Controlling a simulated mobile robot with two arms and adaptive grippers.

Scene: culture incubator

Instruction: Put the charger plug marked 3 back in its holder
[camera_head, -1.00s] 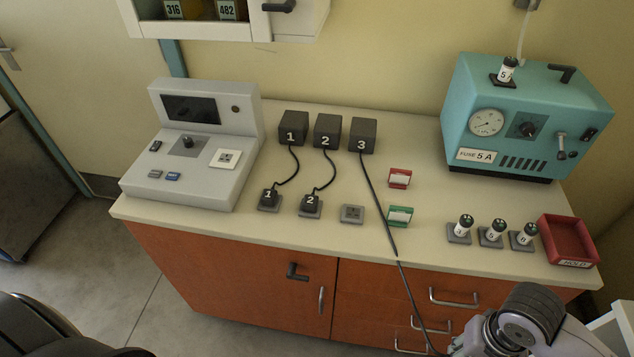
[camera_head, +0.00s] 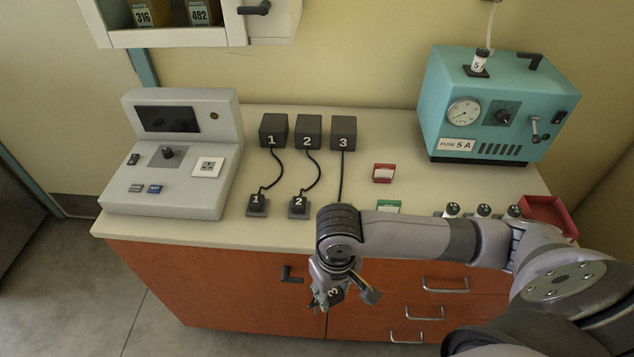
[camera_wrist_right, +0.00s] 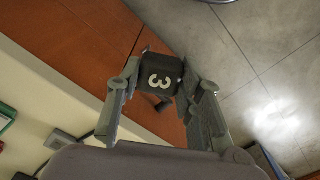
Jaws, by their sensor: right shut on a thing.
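The charger plug marked 3 (camera_head: 335,294) is a small dark block with a white 3. My right gripper (camera_head: 325,300) is shut on it, in front of the cabinet below the counter's front edge. In the right wrist view the plug (camera_wrist_right: 160,76) sits between the two fingertips (camera_wrist_right: 160,90), its 3 facing the camera. Its cord runs from the charger box marked 3 (camera_head: 343,133) down behind my arm. A small grey square holder (camera_wrist_right: 60,139) shows in the right wrist view. My left gripper is out of view.
Plugs 1 (camera_head: 257,204) and 2 (camera_head: 299,205) sit in holders. A grey console (camera_head: 170,190) stands left, a teal tester (camera_head: 500,105) right. A red card stand (camera_head: 383,173), a green one (camera_head: 388,206) and a red tray (camera_head: 545,210) are near my arm.

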